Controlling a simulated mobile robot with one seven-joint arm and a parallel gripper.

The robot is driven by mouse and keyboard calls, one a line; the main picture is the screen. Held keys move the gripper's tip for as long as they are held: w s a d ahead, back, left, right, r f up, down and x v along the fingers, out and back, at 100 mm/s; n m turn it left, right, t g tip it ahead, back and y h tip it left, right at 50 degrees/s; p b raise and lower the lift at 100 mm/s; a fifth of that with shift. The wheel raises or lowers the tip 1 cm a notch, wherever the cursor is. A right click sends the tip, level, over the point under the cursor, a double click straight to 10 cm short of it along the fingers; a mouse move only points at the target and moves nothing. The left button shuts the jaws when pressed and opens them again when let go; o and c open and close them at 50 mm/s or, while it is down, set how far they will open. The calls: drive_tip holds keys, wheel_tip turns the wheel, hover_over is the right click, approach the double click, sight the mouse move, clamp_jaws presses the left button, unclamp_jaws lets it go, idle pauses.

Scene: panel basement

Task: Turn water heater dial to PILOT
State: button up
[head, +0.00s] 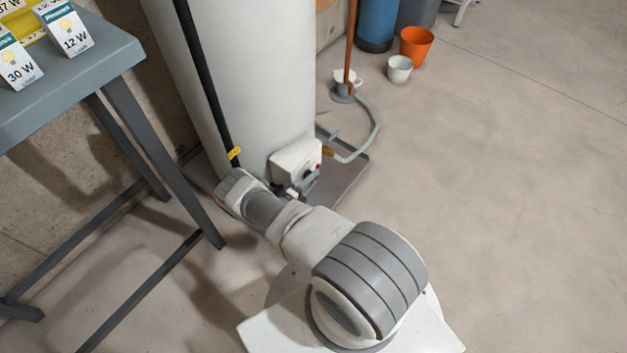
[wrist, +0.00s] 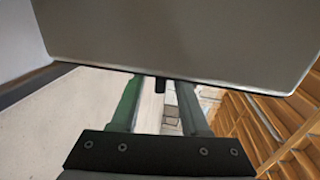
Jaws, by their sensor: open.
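The water heater (head: 245,75) is a tall white cylinder in the upper middle of the head view. A pale control box (head: 296,158) sits low on its front, with small dark and red details on its right side. The dial and its marking cannot be made out. My gripper (head: 303,188) is at the lower front of the box, partly hidden by my arm. In the wrist view my gripper (wrist: 160,104) is open, its two green fingers apart. A large grey panel covers their tips, and a small dark piece hangs at its lower edge between them. I cannot tell whether they touch.
A grey table (head: 70,75) with bulb boxes (head: 66,30) stands at the left. A grey drain pan (head: 345,178) lies under the heater, with a hose (head: 372,135) beside it. An orange bucket (head: 416,46) and white pot (head: 399,69) stand behind. The floor at right is clear.

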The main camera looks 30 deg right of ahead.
drive_tip(key=shift+w+d, duration=0.15)
drive_tip(key=shift+d, duration=0.35)
clamp_jaws()
